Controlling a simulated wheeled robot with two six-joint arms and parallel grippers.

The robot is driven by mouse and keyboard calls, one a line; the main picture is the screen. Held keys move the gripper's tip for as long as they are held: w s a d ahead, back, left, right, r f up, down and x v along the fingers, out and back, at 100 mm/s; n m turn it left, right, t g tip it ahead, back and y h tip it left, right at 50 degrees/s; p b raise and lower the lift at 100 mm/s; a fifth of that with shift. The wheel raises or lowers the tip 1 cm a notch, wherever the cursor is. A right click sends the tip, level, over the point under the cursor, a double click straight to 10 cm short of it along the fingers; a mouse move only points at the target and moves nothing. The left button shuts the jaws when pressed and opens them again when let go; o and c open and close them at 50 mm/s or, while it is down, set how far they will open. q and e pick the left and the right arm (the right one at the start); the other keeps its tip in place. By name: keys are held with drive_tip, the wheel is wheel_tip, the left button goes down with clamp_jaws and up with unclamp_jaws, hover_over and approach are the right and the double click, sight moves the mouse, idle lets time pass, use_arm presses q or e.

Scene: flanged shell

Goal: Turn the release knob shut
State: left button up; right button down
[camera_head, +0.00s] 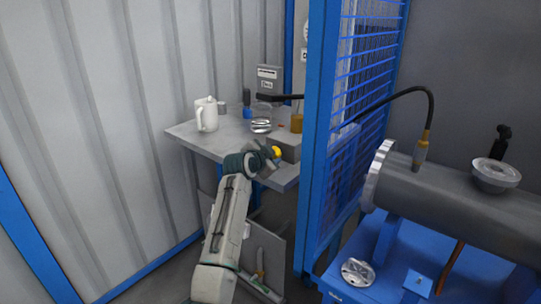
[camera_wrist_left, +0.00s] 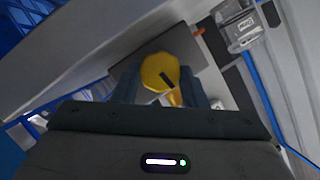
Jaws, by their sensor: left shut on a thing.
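The yellow release knob (camera_head: 277,151) is on the front side of a grey box (camera_head: 287,145) at the front right of the grey bench. In the left wrist view the knob (camera_wrist_left: 158,70) shows a round yellow face with a short dark mark running diagonally. My left gripper (camera_head: 269,158) reaches up to it from below. In the left wrist view its two fingers (camera_wrist_left: 160,92) stand on either side of the knob, shut on it. Their contact faces are partly hidden. My right gripper is in neither view.
A white jug (camera_head: 206,114), a glass vessel (camera_head: 261,118) and a brass-coloured cylinder (camera_head: 297,122) stand on the bench (camera_head: 183,131). A blue mesh-panel post (camera_head: 317,140) rises close right of the box. Beyond it lies a large grey flanged shell (camera_head: 455,202) on a blue stand.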

use_arm(q)
drive_tip(key=shift+f, duration=0.1)
idle(0.4)
drive_tip(key=o, duration=0.7)
drive_tip(key=shift+s, duration=0.1)
drive_tip(key=v, duration=1)
drive_tip(key=shift+s+p, duration=0.35)
drive_tip(key=shift+p, duration=0.05)
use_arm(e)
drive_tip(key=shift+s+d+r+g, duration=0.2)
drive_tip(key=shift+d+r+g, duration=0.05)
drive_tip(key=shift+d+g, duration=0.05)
use_arm(q)
drive_tip(key=shift+a, duration=0.1)
